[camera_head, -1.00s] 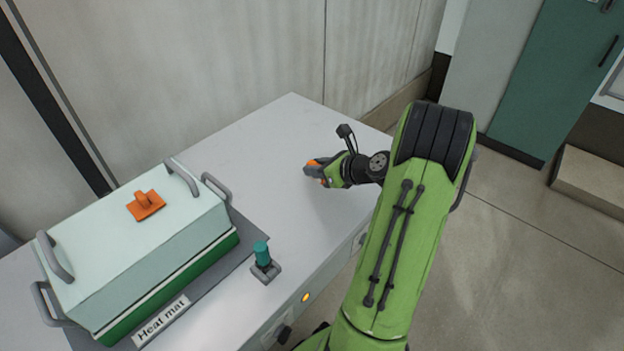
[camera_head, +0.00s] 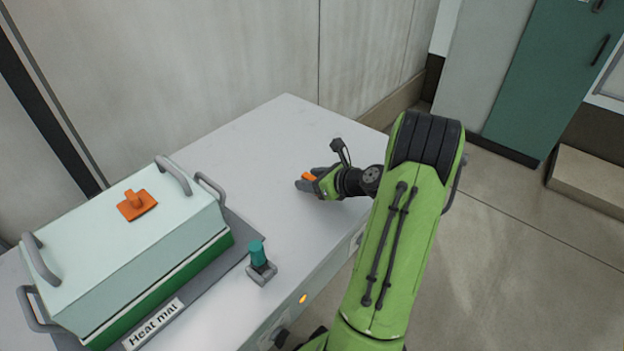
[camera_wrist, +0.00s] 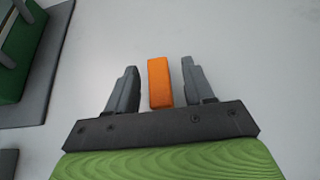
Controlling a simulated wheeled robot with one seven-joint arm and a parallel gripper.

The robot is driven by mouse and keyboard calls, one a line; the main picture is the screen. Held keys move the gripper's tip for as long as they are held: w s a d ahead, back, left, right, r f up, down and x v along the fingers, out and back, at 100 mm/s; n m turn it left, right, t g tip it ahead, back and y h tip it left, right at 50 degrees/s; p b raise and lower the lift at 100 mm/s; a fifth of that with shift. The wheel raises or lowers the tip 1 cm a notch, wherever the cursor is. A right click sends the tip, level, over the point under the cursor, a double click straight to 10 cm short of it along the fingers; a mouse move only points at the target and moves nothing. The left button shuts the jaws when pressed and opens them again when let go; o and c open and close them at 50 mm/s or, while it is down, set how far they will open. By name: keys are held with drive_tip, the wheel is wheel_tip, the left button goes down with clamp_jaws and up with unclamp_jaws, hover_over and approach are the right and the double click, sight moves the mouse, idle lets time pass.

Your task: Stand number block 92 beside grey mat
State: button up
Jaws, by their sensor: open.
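An orange block (camera_wrist: 160,82) is between the two fingers of my gripper (camera_wrist: 158,88) in the wrist view. Gaps show on both sides of it, so the fingers are open and apart from it. No number shows on its visible face. In the head view the block (camera_head: 308,176) is partly hidden by my gripper (camera_head: 309,180), low over the pale bench. The grey mat (camera_head: 222,263), labelled "Heat mat", lies to the left of my gripper, mostly covered by a large box. Its edge also shows at the left of the wrist view (camera_wrist: 52,72).
The pale green box (camera_head: 150,240) with grey handles and an orange lid piece (camera_head: 137,204) stands on the mat. A teal-topped knob on a grey base (camera_head: 261,272) is at the mat's right edge. The bench top (camera_head: 270,140) behind is clear, with a wall beyond.

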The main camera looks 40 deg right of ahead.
drive_tip(key=p+v, duration=0.3)
drive_tip(key=v, duration=0.8)
drive_tip(key=shift+r, duration=0.2)
drive_tip(key=shift+s+r+p, duration=0.15)
drive_tip(key=shift+s+p, duration=0.15)
drive_tip(key=shift+s, duration=0.2)
drive_tip(key=w+a+r+n+g+y, duration=0.1)
drive_tip(key=w+a+r+n+g, duration=0.15)
drive_tip(key=a+n, duration=0.8)
drive_tip(key=w+a+r+n+g, duration=0.1)
drive_tip(key=a+r+n+g, duration=0.3)
drive_tip(key=a+n, duration=0.6)
drive_tip(key=s+a+r+n+h, duration=0.2)
drive_tip(key=s+a+r+n, duration=0.2)
drive_tip(key=s+a+n, duration=0.5)
drive_tip(key=s+n, duration=0.4)
drive_tip(key=n, duration=0.1)
drive_tip(key=shift+r, duration=0.2)
drive_tip(key=shift+a+n, duration=0.15)
drive_tip(key=shift+n, duration=0.1)
wheel_tip(320, 180, up, 12)
drive_tip(key=p, duration=1.2)
